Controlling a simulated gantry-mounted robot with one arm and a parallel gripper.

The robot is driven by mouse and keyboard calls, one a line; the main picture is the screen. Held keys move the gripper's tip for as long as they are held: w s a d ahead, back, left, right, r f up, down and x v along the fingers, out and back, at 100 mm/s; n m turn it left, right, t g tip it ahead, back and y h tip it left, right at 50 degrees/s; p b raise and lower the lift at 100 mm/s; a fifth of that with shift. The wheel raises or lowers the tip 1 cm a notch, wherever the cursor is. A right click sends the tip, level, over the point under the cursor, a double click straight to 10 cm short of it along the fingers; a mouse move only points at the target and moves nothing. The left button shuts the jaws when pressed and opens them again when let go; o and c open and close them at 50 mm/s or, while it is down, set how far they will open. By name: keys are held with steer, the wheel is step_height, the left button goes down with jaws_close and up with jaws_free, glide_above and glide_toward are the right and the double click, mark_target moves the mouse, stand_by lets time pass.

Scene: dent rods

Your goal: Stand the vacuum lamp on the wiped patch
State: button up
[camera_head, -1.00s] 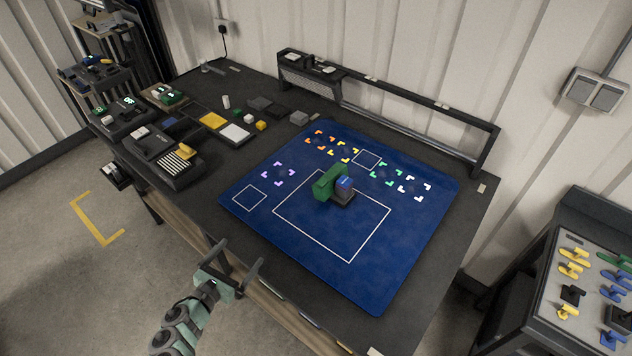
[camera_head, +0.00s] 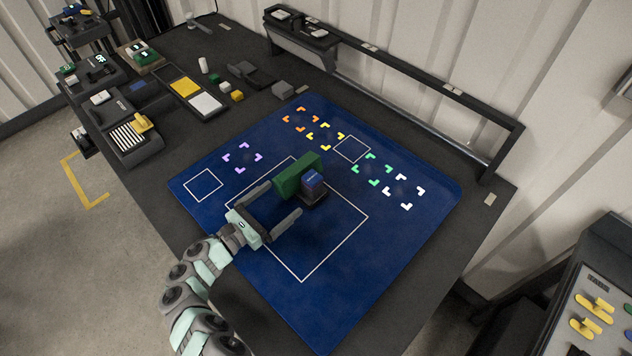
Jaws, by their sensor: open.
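On the blue mat (camera_head: 330,305), inside the large white outlined square, stands a green block-like body with a blue box on a dark base. I take this to be the vacuum lamp (camera_head: 292,177), though no readable label confirms it. My gripper (camera_head: 285,198) is open and empty. Corner marks on the mat are purple (camera_head: 242,156), orange (camera_head: 300,119), yellow (camera_head: 325,136), green (camera_head: 371,169) and white (camera_head: 404,191). Which patch is wiped cannot be told.
Small white squares are outlined at the mat's left (camera_head: 206,185) and back (camera_head: 351,149). A raised dark rail (camera_head: 400,82) runs along the back. Trays and small blocks (camera_head: 205,103) stand at the left. The mat's front and right are clear.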

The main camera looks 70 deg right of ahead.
mark_target(301, 184)
steer(key=x, duration=0.3)
steer(key=b+x, duration=0.1)
steer(key=x, duration=0.7)
steer(key=shift+s+f+b, duration=0.15)
steer(key=shift+f+b, duration=0.1)
steer(key=shift+b, duration=0.1)
steer(key=shift+a, duration=0.1)
steer(key=c, duration=2)
